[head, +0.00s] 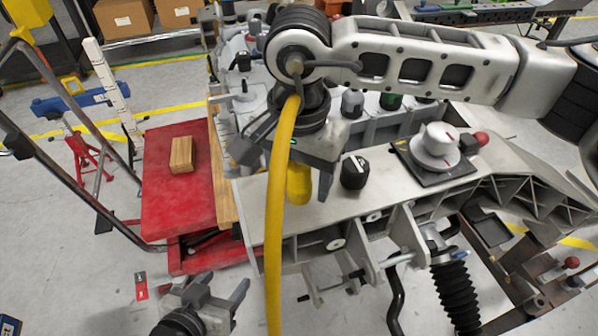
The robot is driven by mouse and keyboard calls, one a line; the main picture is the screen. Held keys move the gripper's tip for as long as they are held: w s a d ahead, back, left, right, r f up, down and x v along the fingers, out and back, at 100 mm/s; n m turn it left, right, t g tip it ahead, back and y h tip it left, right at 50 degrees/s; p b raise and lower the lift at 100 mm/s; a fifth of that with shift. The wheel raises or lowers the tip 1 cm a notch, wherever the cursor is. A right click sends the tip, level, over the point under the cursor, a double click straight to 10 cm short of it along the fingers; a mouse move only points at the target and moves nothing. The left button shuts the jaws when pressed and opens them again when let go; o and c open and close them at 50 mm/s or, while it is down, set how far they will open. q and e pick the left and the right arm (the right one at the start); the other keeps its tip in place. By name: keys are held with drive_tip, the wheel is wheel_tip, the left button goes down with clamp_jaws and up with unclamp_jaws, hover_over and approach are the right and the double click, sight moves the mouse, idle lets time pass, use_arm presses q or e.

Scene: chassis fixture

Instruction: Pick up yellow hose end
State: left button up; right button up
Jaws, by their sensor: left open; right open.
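A yellow hose (276,220) rises from the bottom edge of the head view and passes in front of my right gripper. A short, rounded yellow hose end (299,183) shows just below that gripper, above the pale chassis plate. My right gripper (288,172) is open, and its jaws are around or just over the hose end. The hose and the gripper body hide part of this, so contact cannot be told. My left gripper (222,288) is open and empty at the lower left, apart from the hose.
The chassis (262,208) fills the middle and right, with a black knob (354,172) and a white dial (437,145) near my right gripper. A red platform (160,212) at left bears a wooden block (181,155). Floor at the lower left is mostly clear.

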drive_tip(key=c, duration=1.3)
drive_tip(key=shift+o, duration=0.2)
drive_tip(key=shift+r, duration=0.15)
drive_tip(key=shift+r, duration=0.25)
wheel_tip(320, 180, up, 2)
drive_tip(key=shift+r, duration=0.1)
drive_tip(key=s+a+r+b, duration=0.2)
drive_tip(key=s+a+r, duration=0.1)
drive_tip(key=s+r, duration=0.7)
drive_tip(key=s, duration=0.3)
drive_tip(key=shift+s, duration=0.35)
